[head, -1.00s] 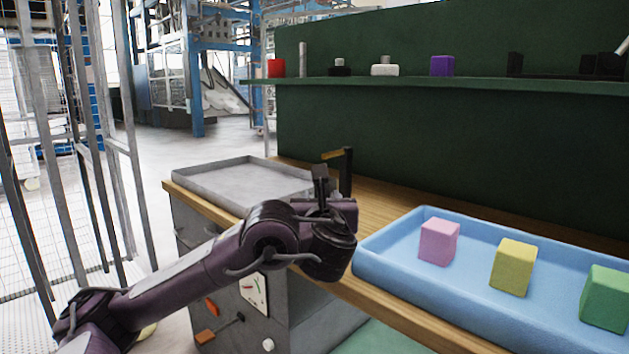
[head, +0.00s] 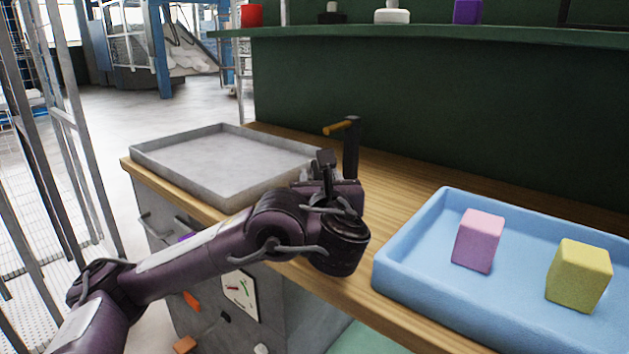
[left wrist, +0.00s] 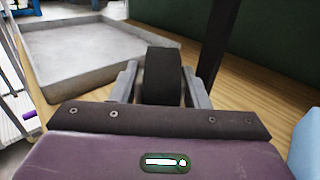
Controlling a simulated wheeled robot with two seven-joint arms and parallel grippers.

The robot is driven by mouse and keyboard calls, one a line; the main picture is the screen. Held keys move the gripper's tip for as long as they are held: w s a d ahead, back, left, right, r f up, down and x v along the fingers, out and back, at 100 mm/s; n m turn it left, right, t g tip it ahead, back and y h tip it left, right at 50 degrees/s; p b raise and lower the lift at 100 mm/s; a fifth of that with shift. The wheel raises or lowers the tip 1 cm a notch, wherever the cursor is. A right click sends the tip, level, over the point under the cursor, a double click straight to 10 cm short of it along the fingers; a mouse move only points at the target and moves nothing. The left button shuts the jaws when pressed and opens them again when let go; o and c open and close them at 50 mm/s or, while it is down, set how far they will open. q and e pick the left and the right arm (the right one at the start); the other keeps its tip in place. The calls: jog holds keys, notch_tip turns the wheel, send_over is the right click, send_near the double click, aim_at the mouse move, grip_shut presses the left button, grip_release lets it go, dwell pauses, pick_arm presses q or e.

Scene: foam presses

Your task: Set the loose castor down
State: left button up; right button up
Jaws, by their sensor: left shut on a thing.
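The loose castor is the dark, rounded wheel-like piece (left wrist: 162,76) between the fingers in the left wrist view. My left gripper (head: 324,172) is shut on it; its two grey fingers sit on either side of the castor in the left wrist view. In the head view the gripper is over the wooden bench (head: 395,190), between the grey tray and the blue tray, and the castor is mostly hidden by the wrist. Whether the castor touches the bench cannot be told. My right gripper is not in view.
A shallow empty grey tray (head: 225,134) lies left of the gripper. A black post with an orange handle (head: 351,150) stands just behind it. A blue tray (head: 405,238) at right holds a pink block (head: 478,240) and a yellow block (head: 578,276). A green panel with a shelf (head: 440,38) stands behind.

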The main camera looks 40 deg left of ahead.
pick_arm(q)
jog(key=shift+f, duration=0.15)
jog(key=shift+s+d, duration=0.1)
jog(key=shift+d, duration=0.15)
jog(key=o, duration=1.2)
jog(key=shift+a, duration=0.1)
jog(key=shift+o, duration=0.3)
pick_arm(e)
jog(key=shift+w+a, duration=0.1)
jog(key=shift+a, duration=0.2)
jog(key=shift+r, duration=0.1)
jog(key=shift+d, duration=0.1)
